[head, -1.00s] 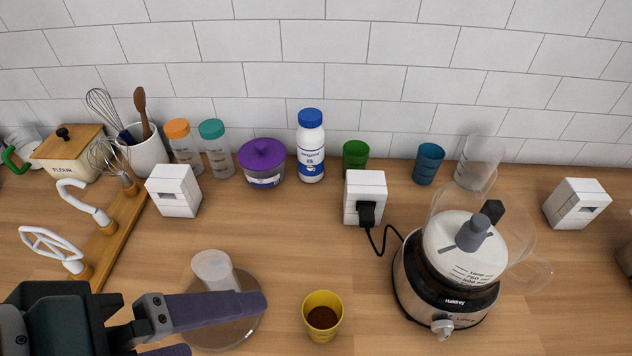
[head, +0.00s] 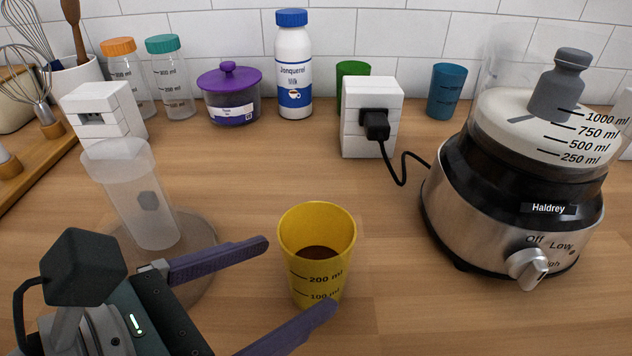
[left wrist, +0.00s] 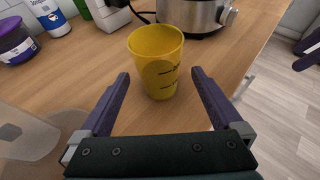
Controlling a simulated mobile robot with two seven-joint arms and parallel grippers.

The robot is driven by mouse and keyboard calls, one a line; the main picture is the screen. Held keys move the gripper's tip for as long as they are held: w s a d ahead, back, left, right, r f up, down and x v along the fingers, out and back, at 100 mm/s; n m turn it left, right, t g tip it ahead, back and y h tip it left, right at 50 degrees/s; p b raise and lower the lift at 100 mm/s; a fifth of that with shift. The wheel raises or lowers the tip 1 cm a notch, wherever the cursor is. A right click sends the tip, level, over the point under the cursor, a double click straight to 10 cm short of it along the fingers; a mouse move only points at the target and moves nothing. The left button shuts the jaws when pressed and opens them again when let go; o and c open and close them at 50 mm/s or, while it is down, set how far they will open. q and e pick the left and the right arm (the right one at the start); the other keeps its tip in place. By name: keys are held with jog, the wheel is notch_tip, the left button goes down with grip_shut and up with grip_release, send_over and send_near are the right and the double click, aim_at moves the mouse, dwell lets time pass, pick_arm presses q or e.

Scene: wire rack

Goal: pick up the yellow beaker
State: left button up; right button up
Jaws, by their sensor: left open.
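The yellow beaker (head: 317,255) stands upright on the wooden counter in the middle of the head view, with dark brown contents low inside. It also shows in the left wrist view (left wrist: 157,62). My left gripper (head: 300,275) comes in from the left with its purple fingers apart and empty. In the left wrist view the beaker stands just beyond and between the two fingertips (left wrist: 158,78). In the head view one fingertip is left of the beaker and the other overlaps its lower front. I cannot tell whether either touches.
A blender (head: 520,190) stands to the right, its cord running to a white socket block (head: 371,130) behind the beaker. A white bottle (head: 293,70), purple-lidded jar (head: 232,98), green cup (head: 351,72) and blue cup (head: 445,92) line the back.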

aim_at(292, 271)
pick_arm(q)
jog(key=x, duration=0.3)
jog(key=shift+w+d, duration=0.3)
jog(key=b+x, duration=0.2)
jog(key=x, duration=0.3)
jog(key=shift+w, duration=0.2)
jog(key=c, duration=1.2)
